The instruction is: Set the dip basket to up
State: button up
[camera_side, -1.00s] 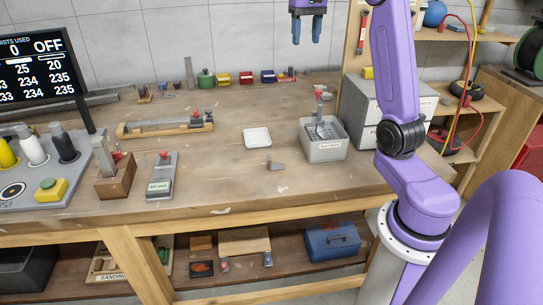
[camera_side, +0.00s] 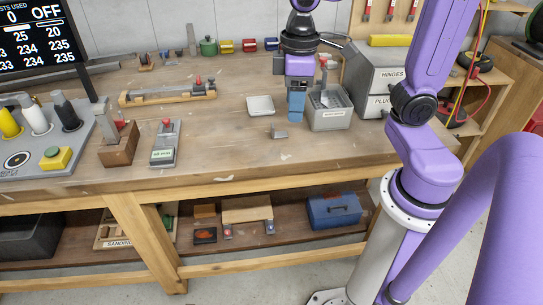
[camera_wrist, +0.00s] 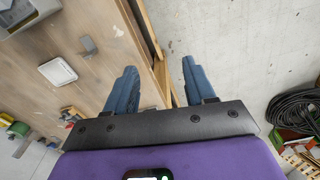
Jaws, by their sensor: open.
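The dip basket (camera_side: 326,99) appears to be the grey mesh part inside a grey labelled bin (camera_side: 330,121) at the right of the bench. A small red-topped part shows by the bin's back edge, partly hidden by my arm. I cannot tell for sure whether the basket is up or down. A corner of the bin shows at the top left of the wrist view (camera_wrist: 28,17). My gripper (camera_side: 296,116) points down just left of the bin in the side view. In the wrist view (camera_wrist: 160,72) its fingers are apart with nothing between them.
A white dish (camera_side: 261,106) and a small grey bracket (camera_side: 279,133) lie left of the bin. A clamp-like fixture (camera_side: 168,93) and small blocks stand farther left. The bench's front middle is clear.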

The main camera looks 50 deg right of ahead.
jog(key=s+f+n, duration=0.5)
jog(key=s, duration=0.6)
jog(key=w+d+r+m, duration=0.1)
jog(key=w+d+r, duration=0.2)
jog(key=w, duration=0.4)
jog(key=w+d+r+m, duration=0.2)
jog(key=w+d+r, duration=0.1)
jog(key=w, duration=0.5)
jog(key=w+d+r+m, duration=0.1)
jog(key=w+d+r, duration=0.15)
jog(key=w, duration=0.45)
notch_tip(320, 180, up, 7)
jog(key=m, duration=0.5)
send_over(324, 58)
notch_tip(324, 58, down, 17)
jog(key=shift+f, duration=0.1)
